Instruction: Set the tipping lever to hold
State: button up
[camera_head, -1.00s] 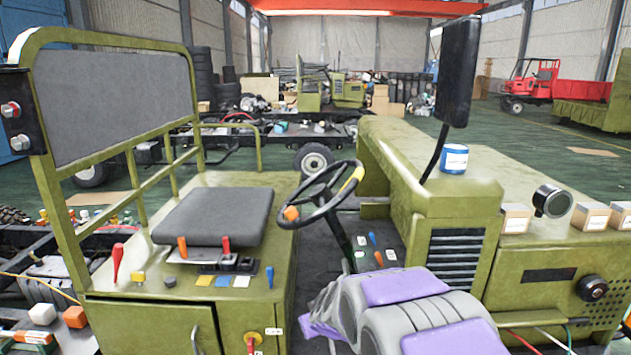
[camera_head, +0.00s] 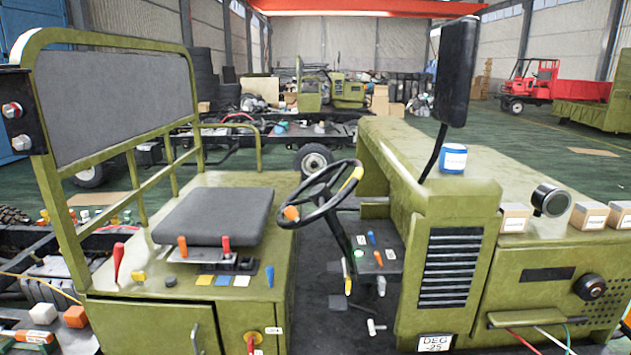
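The green vehicle cab (camera_head: 440,215) fills the middle of the view. Several levers stand beside the grey seat (camera_head: 215,215): a red lever (camera_head: 118,262) at the left, an orange lever (camera_head: 183,247), a second red lever (camera_head: 226,247) and a blue lever (camera_head: 270,275). Another red lever (camera_head: 251,344) hangs below a yellow round mount on the seat box front, cut by the lower edge. Small blue and orange levers (camera_head: 371,238) sit by the steering column. I cannot tell which is the tipping lever; the small labels are unreadable. My gripper is not in view.
The steering wheel (camera_head: 322,194) stands between seat and dashboard. A mirror (camera_head: 459,70) rises on a black stalk. A blue can (camera_head: 453,158) and small boxes (camera_head: 589,215) sit on the hood. The dark footwell (camera_head: 335,300) between seat box and dashboard is open, with pedals.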

aim_at(118, 250)
jog(key=u, duration=1.45)
